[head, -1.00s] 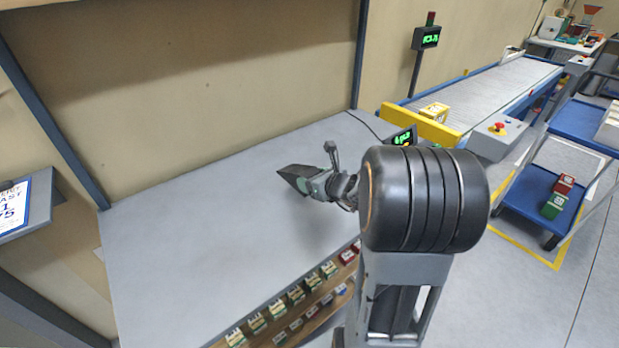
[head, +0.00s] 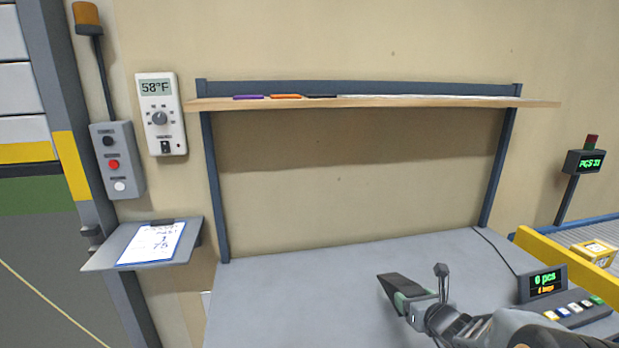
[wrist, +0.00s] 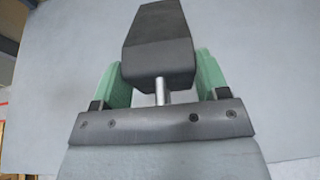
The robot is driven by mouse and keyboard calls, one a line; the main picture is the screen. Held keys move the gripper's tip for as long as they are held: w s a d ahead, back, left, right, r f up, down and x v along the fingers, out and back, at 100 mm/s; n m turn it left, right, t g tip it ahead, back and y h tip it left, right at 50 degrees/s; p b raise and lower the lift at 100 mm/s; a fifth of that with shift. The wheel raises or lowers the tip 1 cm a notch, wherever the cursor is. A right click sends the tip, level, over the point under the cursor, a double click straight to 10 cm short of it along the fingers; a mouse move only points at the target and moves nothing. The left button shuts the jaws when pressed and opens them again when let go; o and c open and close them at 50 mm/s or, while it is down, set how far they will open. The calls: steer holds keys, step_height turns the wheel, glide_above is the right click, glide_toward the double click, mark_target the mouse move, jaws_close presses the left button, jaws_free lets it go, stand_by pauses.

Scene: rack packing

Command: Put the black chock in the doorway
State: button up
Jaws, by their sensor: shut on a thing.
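My gripper (head: 405,300) is shut on the black chock (head: 398,286), a dark wedge whose thin end points up and left in the head view. The gripper holds it over the grey bench top. In the wrist view the chock (wrist: 158,45) sits between the two green fingers of my gripper (wrist: 158,80), its narrow end away from the palm. Part of the doorway (head: 40,240) shows at the far left of the head view, with a dark post at its right side. The chock is well to the right of it.
A grey bench (head: 300,290) lies below a wooden shelf (head: 370,102). A small ledge with a clipboard (head: 152,243) juts out between bench and doorway. A control box (head: 117,160) and thermostat (head: 160,115) hang on the wall. A counter display (head: 545,283) stands at right.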

steer(key=w+a+f+n+y+p, duration=0.1)
steer(key=w+a+f+y, duration=0.1)
steer(key=a, duration=0.7)
steer(key=shift+a+f+n, duration=0.3)
steer(key=shift+f, duration=0.05)
